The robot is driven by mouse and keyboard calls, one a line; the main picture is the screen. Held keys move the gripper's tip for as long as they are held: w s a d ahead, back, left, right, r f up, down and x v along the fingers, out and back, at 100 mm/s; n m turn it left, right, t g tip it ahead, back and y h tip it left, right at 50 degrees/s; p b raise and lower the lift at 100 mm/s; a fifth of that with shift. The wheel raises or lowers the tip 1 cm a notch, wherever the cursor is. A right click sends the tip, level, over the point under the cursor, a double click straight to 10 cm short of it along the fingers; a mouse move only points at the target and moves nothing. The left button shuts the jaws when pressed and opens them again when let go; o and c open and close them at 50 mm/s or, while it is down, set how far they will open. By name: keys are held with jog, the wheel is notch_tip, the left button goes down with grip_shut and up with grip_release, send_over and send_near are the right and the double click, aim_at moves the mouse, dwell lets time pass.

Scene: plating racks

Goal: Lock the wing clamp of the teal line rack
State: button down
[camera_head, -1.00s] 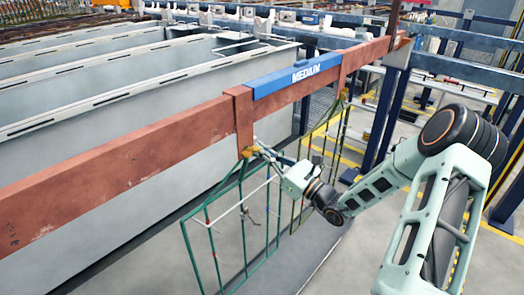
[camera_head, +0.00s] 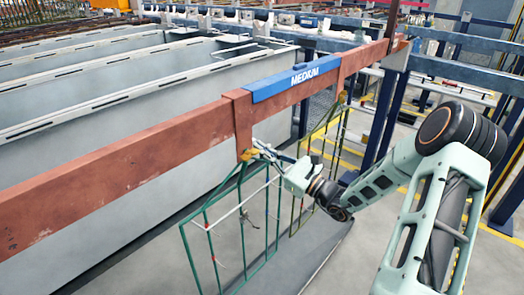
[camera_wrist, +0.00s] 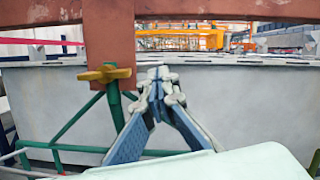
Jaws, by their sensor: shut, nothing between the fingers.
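The teal line rack (camera_head: 210,235) is a green wire frame hanging under the red-brown beam (camera_head: 130,135). Its yellow wing clamp (camera_head: 248,154) sits at the top of the rack, against the beam's hanger plate. In the wrist view, the wing clamp (camera_wrist: 105,74) has its wings spread roughly level, crosswise in the picture, above a green post. My gripper (camera_head: 260,146) is beside the clamp on its right. In the wrist view, my gripper (camera_wrist: 158,76) has its fingertips together, empty, a little right of the clamp's right wing. Whether they touch it is unclear.
A second wire rack (camera_head: 320,140) with a yellow clamp (camera_head: 343,97) hangs farther along the beam. Grey tanks (camera_head: 110,150) stand behind. Open floor (camera_head: 330,270) lies at the lower right.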

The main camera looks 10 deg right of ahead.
jog(key=shift+r+n+g+y+b, duration=0.15)
jog(key=shift+r+n+g, duration=0.2)
jog(key=shift+n, duration=0.7)
jog(key=shift+r+n+g+y+b, duration=0.1)
jog(key=shift+r+n+g, duration=0.3)
jog(key=shift+n, duration=0.6)
jog(key=shift+r+n+g+y+b, duration=0.15)
jog(key=shift+r+n, duration=0.35)
jog(key=shift+n, duration=0.55)
jog(key=shift+a+r+n, duration=0.15)
jog(key=shift+r+n, duration=0.25)
jog(key=shift+n, duration=0.5)
jog(key=shift+b, duration=0.3)
notch_tip(320, 180, down, 4)
jog(key=w+d+b, duration=0.1)
jog(key=d+b, duration=0.1)
jog(key=b, duration=0.1)
jog(key=p+v, duration=0.1)
jog(key=v, duration=0.8)
jog(key=shift+s+d+r, duration=0.15)
jog(key=shift+s+d, duration=0.1)
jog(key=shift+d, duration=0.05)
